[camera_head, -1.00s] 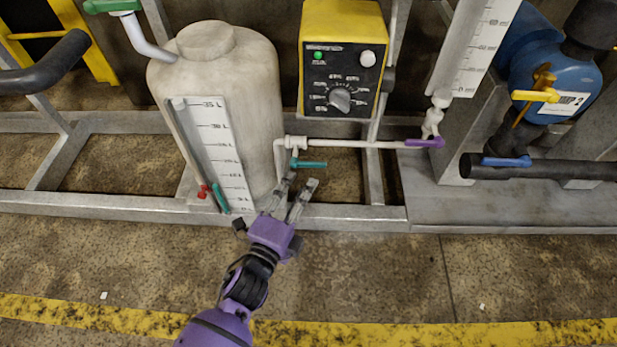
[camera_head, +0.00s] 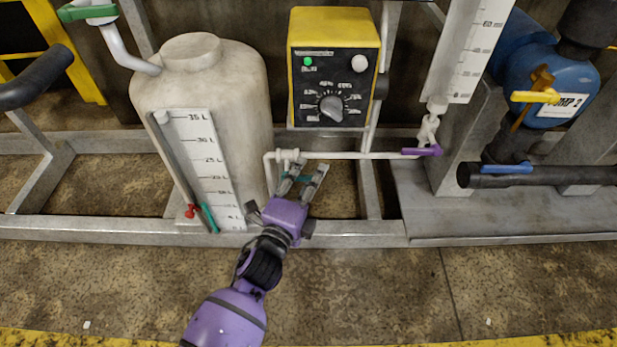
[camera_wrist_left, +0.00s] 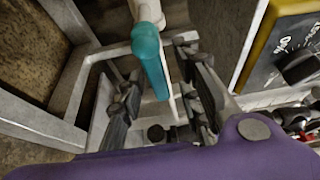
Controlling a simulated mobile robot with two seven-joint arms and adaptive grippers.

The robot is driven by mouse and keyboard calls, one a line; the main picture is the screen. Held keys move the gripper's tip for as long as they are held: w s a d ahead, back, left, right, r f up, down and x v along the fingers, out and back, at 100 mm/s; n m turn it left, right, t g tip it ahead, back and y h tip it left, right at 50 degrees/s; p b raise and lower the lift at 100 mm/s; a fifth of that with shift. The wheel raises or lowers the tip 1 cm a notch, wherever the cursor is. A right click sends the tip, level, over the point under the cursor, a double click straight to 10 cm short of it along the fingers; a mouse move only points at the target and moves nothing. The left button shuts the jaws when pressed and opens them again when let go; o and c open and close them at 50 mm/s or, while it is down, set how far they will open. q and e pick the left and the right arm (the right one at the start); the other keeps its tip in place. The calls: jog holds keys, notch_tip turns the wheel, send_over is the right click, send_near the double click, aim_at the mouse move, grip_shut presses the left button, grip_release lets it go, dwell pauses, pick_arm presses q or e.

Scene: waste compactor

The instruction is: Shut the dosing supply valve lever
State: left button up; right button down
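A teal valve lever (camera_head: 304,178) sits on the thin white pipe (camera_head: 340,155) between the tank and the dosing unit, partly hidden by my left gripper. My left gripper (camera_head: 308,170) is open, with its fingers on either side of the lever. In the left wrist view the teal lever (camera_wrist_left: 151,62) reaches in between the spread fingers (camera_wrist_left: 160,85). A gap shows on the left; on the right the lever is close to the finger, and I cannot tell if they touch. My right gripper is not in view.
The pale tank (camera_head: 205,85) with its scale stands to the left of the gripper. A yellow dosing unit (camera_head: 333,25) is above it. A purple lever (camera_head: 421,151) is farther right on the pipe. The grey frame rail (camera_head: 350,232) runs below; the floor in front is clear.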

pick_arm(q)
grip_shut()
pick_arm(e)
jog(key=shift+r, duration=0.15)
